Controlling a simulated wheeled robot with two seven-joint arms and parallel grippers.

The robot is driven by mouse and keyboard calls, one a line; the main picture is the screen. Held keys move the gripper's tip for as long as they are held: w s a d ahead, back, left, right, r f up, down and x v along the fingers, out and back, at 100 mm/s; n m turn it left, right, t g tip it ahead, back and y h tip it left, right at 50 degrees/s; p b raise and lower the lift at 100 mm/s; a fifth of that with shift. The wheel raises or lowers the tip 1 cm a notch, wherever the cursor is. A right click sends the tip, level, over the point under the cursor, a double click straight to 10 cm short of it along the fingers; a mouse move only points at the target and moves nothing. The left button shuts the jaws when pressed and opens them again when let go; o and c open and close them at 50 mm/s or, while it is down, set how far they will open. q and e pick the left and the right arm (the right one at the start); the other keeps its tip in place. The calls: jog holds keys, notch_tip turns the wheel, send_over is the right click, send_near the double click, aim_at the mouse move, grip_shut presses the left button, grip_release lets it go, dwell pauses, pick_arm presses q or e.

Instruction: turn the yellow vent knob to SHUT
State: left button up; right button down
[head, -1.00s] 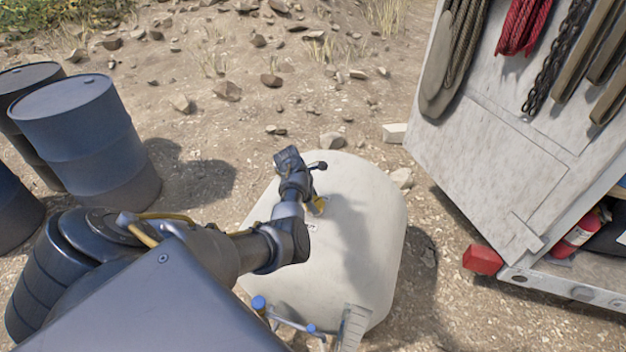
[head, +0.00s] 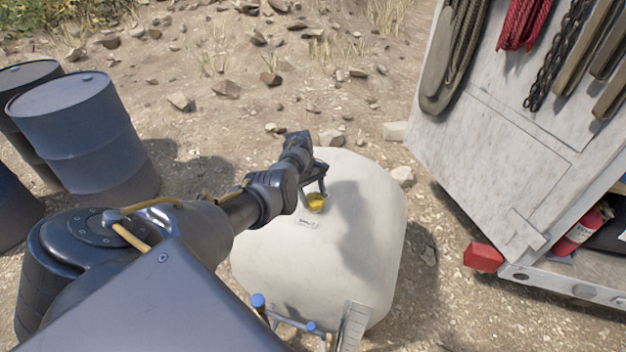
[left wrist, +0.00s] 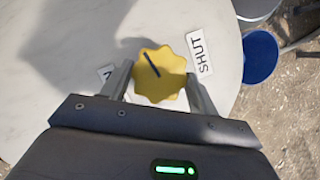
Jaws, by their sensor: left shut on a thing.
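The yellow vent knob (head: 316,203) sits on top of the pale tank (head: 270,262). In the left wrist view the knob (left wrist: 160,75) is scalloped, with a dark pointer line running to the upper left, away from the SHUT label (left wrist: 200,52). That label is to the knob's right; a second label (left wrist: 106,72), partly hidden by a finger, is at its left. My left gripper (head: 315,192) reaches down to the knob and is shut on it, one finger (left wrist: 197,95) on each side. My right gripper is in neither view.
Dark blue drums (head: 85,130) stand at the left. A white panel (head: 490,150) with ropes and chain stands at the right, above a red block (head: 483,257). Rocky ground lies behind.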

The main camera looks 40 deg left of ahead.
pick_arm(q)
jog(key=m+g+b, duration=0.1)
jog(key=m, duration=0.2)
jog(key=m+g+y+b, duration=0.1)
jog(key=m+b, duration=0.1)
jog(key=m, duration=0.1)
jog(key=shift+w+f, duration=0.1)
jog(key=shift+w, duration=0.05)
jog(key=m+g+y+b, duration=0.1)
jog(key=m, duration=0.2)
jog(key=shift+d, duration=0.1)
jog(key=shift+m+y, duration=0.3)
jog(key=shift+m, duration=0.7)
jog(key=shift+d+m+y, duration=0.1)
jog(key=shift+m+y, duration=0.2)
jog(key=shift+m, duration=0.6)
jog(key=m, duration=0.1)
jog(key=m+y+p, duration=0.1)
jog(key=shift+d+r+m+g, duration=0.1)
jog(key=shift+r+m+g, duration=0.1)
jog(key=shift+m+g, duration=0.1)
jog(key=m+y+p, duration=0.1)
jog(key=m+p, duration=0.1)
jog(key=m, duration=0.1)
jog(key=shift+d+m, duration=0.1)
jog(key=shift+m, duration=0.2)
jog(key=shift+m+y, duration=0.4)
jog(key=shift+m, duration=0.2)
jog(key=shift+f+p, duration=0.1)
jog(key=shift+p, duration=0.25)
